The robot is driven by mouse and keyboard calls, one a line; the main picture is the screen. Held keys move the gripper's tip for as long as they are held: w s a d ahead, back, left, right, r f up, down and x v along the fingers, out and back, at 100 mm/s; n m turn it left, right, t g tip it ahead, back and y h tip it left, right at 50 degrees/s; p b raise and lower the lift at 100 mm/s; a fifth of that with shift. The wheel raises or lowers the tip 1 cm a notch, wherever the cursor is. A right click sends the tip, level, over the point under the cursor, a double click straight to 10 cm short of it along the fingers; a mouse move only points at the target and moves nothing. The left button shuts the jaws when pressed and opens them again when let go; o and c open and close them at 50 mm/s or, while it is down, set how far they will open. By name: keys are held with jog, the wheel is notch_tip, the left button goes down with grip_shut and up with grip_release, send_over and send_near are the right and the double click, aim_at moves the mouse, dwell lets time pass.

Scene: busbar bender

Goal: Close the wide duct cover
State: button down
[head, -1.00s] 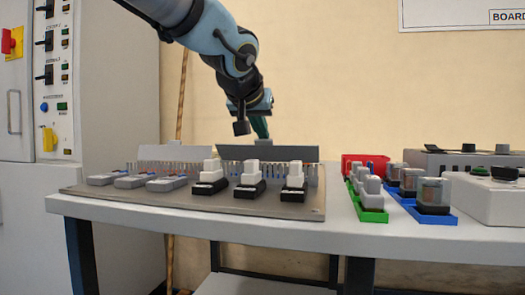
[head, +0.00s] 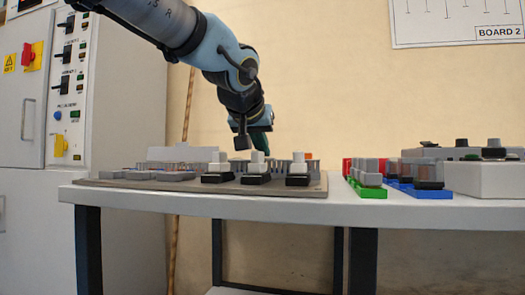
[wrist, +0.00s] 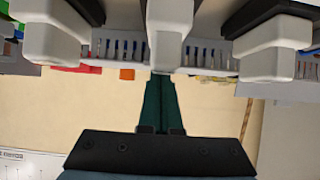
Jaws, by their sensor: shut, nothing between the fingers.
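My gripper (head: 264,138) is low over the back of the grey panel (head: 130,184), its green fingers pointing down. In the wrist view its fingers (wrist: 161,100) are together and empty, with tips close to the slotted duct (wrist: 205,54). Wire ends show between the duct's slots. In the head view, a pale cover (head: 182,153) stands raised behind the left part of the duct. No raised cover shows behind the right part, where the wider, darker one stood. I cannot tell whether that cover is fully down. White-topped black blocks partly hide the duct and fingertips.
Several white-topped blocks (head: 297,168) stand in front of the duct. Flat grey parts (head: 174,176) lie at the left. Green (head: 367,190) and blue (head: 420,191) trays with parts and a control box (head: 482,179) are at the right.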

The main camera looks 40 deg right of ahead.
jog(key=shift+a+f, duration=0.1)
jog(key=shift+f, duration=0.55)
jog(key=shift+s+r, duration=0.1)
jog(key=p+v, duration=0.3)
jog(key=v, duration=0.8)
jog(key=shift+r, duration=0.4)
